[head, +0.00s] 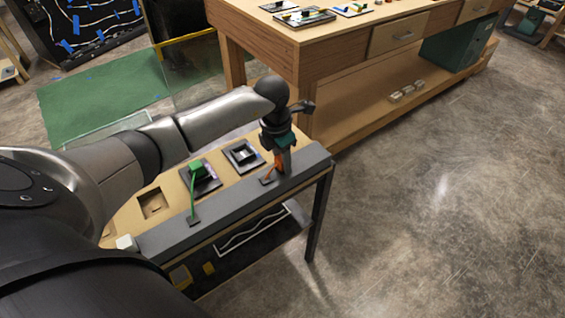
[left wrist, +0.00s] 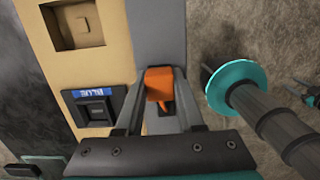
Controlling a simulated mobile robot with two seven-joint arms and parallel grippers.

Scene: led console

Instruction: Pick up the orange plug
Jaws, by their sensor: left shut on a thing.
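The orange plug (left wrist: 158,84) shows as an orange block between the fingers in the left wrist view. My left gripper (left wrist: 160,78) is shut on it, above the grey strip of the console. In the head view the left gripper (head: 283,163) points down at the right end of the console (head: 130,212). Orange parts (head: 268,168) show beside its fingers there, partly hidden, and seem close to the grey strip. I cannot tell whether the plug is clear of it.
A green plug (head: 197,167) sits at a dark square socket, its green cable running to the grey strip. A dark framed socket (head: 243,155) and a square recess (head: 152,203) lie alongside. A wooden workbench (head: 330,50) stands behind. The floor to the right is clear.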

